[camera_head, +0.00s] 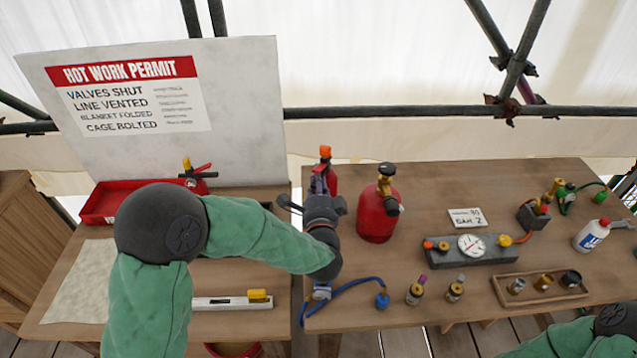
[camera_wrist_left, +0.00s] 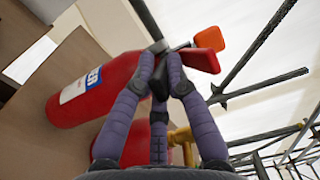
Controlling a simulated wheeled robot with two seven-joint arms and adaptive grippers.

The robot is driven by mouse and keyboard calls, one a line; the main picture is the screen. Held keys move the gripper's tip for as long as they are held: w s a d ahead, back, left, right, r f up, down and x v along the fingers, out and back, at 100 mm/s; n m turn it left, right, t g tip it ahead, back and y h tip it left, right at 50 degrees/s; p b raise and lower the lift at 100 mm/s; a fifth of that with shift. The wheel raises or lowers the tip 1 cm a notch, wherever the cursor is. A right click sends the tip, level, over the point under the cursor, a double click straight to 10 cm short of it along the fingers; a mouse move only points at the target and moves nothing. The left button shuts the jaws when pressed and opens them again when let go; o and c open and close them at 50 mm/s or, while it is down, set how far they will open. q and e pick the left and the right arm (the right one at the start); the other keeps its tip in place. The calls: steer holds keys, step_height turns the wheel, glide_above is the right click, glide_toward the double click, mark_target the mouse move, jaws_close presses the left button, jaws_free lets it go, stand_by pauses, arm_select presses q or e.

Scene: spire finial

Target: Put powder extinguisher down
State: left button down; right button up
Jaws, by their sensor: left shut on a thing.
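The powder extinguisher (camera_head: 326,158) is a red bottle with an orange tip and red lever. In the head view it shows only partly behind my left gripper (camera_head: 320,188), near the left edge of the right-hand table (camera_head: 460,187). In the left wrist view, the red extinguisher body (camera_wrist_left: 85,95) carries a white and blue label. The purple fingers of my left gripper (camera_wrist_left: 162,72) are shut at its neck, just below the lever. Its base is hidden in the head view, and I cannot tell whether it touches the table. My right gripper is out of view.
A red gas cylinder (camera_head: 377,215) with a brass valve stands close to the right of my left gripper. A red tray (camera_head: 100,205) and a permit board (camera_head: 240,110) are on the left. A gauge block (camera_head: 465,250), small fittings and a blue hose (camera_head: 345,287) occupy the right table.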

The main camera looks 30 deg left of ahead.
arm_select(q)
steer(key=shift+f+b, duration=0.5)
steer(key=shift+f, duration=0.7)
steer(key=c, duration=1.2)
jaws_free()
steer(key=shift+f, duration=0.2)
steer(key=shift+c, duration=0.2)
steer(key=p+v, duration=0.3)
steer(key=v, duration=0.9)
steer(key=shift+r, duration=0.15)
